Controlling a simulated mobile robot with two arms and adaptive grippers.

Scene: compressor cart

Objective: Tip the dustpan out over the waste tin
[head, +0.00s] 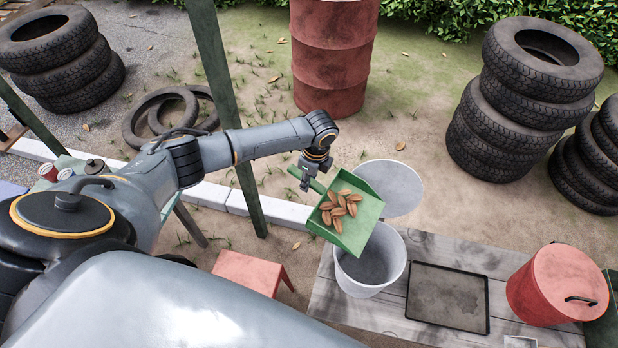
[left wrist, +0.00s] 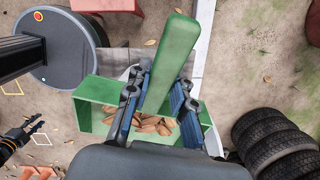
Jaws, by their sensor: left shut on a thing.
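The green dustpan (head: 366,222) holds several brown leaf-like pieces (head: 340,204). My left gripper (head: 313,178) is shut on its handle, which shows between the two fingers in the left wrist view (left wrist: 172,62). The pan is held roughly level above the open grey-white waste tin (head: 392,268), with its front edge over the tin's rim. The pan hides part of the tin's mouth. The pieces also show inside the pan in the left wrist view (left wrist: 152,124). My right gripper (left wrist: 36,124) shows small at the left of that view, its fingers apart.
The tin stands on a grey plank platform (head: 330,300) beside a dark flat tray (head: 448,297) and a red lidded bin (head: 556,287). A pale round disc (head: 400,190) is behind the dustpan. A red stool (head: 250,272) and a green post (head: 232,120) are nearby.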

